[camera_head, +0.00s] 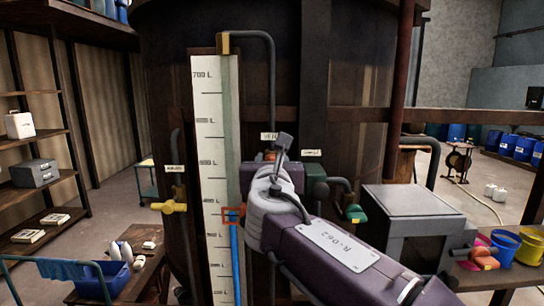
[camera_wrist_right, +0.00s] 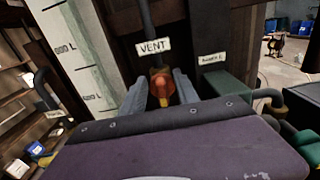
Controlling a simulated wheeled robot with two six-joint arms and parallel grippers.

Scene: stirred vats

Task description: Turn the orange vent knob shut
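The orange vent knob (camera_wrist_right: 162,87) sits under the white VENT label (camera_wrist_right: 153,46) on the vat, with a yellowish part at its lower end. In the head view only a sliver of the knob (camera_head: 269,156) shows beside my gripper. My right gripper (camera_wrist_right: 164,80) has its two grey fingers on either side of the knob, one left and one right. They look apart, with the knob in the gap; whether they touch it I cannot tell. In the head view my right gripper (camera_head: 278,152) reaches up to the vat front. My left gripper is not in view.
A white level scale (camera_head: 205,140) with a blue column stands left of the knob. A yellow valve (camera_head: 170,207) is further left, a green valve (camera_head: 355,213) to the right. A grey box (camera_head: 412,212) and coloured buckets (camera_head: 504,246) stand at the right.

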